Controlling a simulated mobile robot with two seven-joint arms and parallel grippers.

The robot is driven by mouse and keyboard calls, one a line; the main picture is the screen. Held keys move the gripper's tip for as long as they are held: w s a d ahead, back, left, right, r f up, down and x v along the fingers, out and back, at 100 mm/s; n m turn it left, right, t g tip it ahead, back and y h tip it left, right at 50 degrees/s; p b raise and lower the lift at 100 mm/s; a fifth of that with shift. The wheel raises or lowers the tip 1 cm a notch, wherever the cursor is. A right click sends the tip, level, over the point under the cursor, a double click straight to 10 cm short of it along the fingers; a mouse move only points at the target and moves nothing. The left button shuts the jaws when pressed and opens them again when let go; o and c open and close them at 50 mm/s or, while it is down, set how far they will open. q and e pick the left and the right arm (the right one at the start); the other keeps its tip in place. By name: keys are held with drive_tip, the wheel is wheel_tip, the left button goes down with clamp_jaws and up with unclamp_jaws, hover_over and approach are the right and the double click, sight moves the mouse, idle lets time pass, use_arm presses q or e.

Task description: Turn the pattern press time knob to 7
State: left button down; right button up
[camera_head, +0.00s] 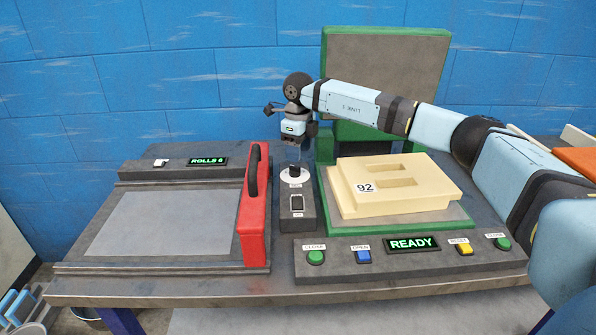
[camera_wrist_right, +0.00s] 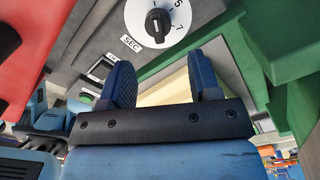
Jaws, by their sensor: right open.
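The press time knob (camera_head: 295,170) is a small black knob on a white round dial on the grey panel between the two machines. In the right wrist view the black knob (camera_wrist_right: 158,24) shows at the top with the numbers 5 and 7 at its right and a SEC label below left. I cannot tell for sure which number it points to. My right gripper (camera_head: 294,154) hangs just above the knob, pointing down. Its two blue fingers (camera_wrist_right: 162,78) are apart and empty, and the knob shows beyond their tips. My left gripper is not in view.
A cream mould marked 92 (camera_head: 385,195) lies on the green-framed press at right. Below it are a READY display (camera_head: 412,243) and several buttons. A dark switch (camera_head: 297,202) sits in front of the knob. A red handle bar (camera_head: 253,225) stands close at left.

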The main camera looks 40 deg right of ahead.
sight(298, 167)
wheel_tip(298, 167, down, 5)
drive_tip(key=shift+r+b, duration=0.1)
drive_tip(key=shift+b, duration=0.2)
drive_tip(key=shift+f, duration=0.65)
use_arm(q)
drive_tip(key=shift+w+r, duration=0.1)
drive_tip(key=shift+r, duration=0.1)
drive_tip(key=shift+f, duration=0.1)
use_arm(e)
drive_tip(key=shift+c, duration=0.5)
drive_tip(key=c, duration=0.8)
